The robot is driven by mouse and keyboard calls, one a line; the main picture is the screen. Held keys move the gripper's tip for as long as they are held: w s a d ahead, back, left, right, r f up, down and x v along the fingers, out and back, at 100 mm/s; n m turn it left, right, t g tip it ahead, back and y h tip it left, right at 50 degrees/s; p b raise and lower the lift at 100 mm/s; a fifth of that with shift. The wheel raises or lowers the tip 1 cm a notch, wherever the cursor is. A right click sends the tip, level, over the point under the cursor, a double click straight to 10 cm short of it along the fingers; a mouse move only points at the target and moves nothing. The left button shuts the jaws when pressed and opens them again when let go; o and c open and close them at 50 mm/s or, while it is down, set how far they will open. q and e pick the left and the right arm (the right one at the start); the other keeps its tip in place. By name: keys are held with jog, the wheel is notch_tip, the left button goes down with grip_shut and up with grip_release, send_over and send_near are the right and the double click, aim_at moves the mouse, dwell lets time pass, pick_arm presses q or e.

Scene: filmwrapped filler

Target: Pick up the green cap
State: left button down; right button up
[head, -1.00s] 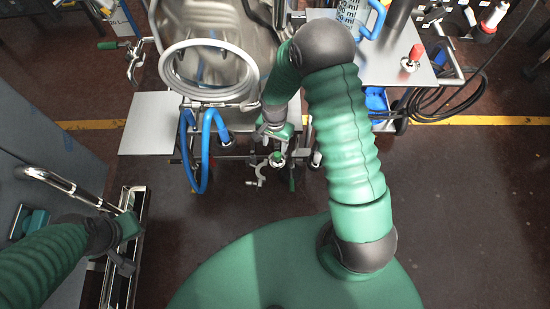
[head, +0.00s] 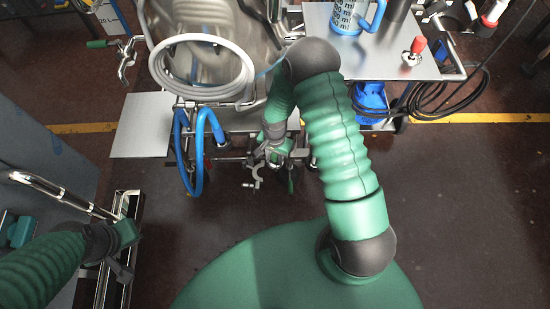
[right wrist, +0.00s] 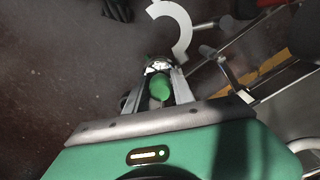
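The green cap (right wrist: 162,88) shows in the right wrist view, between the two fingers of my right gripper (right wrist: 158,84). A metal fitting (right wrist: 159,66) is just beyond it. The fingers stand apart on either side of the cap; I see no clear grip on it. In the head view my right gripper (head: 273,154) is at the front of the metal cart, over its low fittings, and hides the cap there. My left gripper (head: 122,268) is at the lower left by a shiny metal rail; its finger opening is not clear.
A pale curved clamp (right wrist: 184,28) is near the fingers. Floor in front is clear.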

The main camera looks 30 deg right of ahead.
grip_shut()
